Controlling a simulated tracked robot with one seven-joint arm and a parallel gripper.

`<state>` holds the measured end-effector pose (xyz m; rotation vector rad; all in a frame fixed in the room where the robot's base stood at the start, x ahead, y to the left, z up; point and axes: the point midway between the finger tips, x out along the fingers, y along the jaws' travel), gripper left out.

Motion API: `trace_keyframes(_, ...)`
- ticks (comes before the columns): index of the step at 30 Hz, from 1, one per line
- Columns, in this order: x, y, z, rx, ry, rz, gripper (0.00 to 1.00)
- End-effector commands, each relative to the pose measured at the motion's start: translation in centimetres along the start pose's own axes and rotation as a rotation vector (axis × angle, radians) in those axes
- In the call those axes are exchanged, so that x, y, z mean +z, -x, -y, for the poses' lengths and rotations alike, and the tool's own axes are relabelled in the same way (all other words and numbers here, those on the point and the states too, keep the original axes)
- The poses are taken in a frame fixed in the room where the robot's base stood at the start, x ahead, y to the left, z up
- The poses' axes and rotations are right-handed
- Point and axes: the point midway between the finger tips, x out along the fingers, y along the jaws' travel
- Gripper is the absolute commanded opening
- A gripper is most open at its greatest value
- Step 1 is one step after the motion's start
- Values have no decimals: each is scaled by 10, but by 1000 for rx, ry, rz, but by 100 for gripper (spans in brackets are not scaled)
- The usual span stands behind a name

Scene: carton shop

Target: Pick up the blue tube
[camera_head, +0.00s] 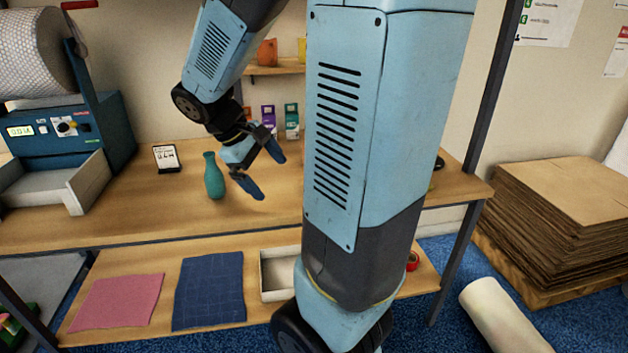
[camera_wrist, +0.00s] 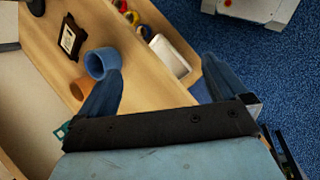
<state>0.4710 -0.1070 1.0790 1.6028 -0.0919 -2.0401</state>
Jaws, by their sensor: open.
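The blue tube (camera_wrist: 103,63) is a short, hollow cylinder on the wooden bench in the wrist view. It lies just beyond the left finger, which partly overlaps it, outside the gap between the fingers. I do not see it in the head view, where my arm covers much of the bench. My gripper (camera_head: 266,172) is open and empty, above the bench and right of a teal bottle. In the wrist view, my gripper (camera_wrist: 165,82) has its two dark blue fingers spread wide.
The teal bottle (camera_head: 214,177) stands near a small display card (camera_head: 166,158). In the wrist view, an orange object (camera_wrist: 78,88) is close to the tube, and a white tray (camera_wrist: 170,56) lies to its right. Stacked cardboard (camera_head: 565,215) is at the right.

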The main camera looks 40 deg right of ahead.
Motion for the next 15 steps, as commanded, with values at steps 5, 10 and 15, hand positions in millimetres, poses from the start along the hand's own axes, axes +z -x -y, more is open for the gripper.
trace_keyframes(5, -18, -28, -18, 78, 120, 162, 100)
trace_keyframes(10, -35, -53, -35, 156, 235, 307, 100)
trace_keyframes(15, -54, -78, -50, 236, 358, 449, 100)
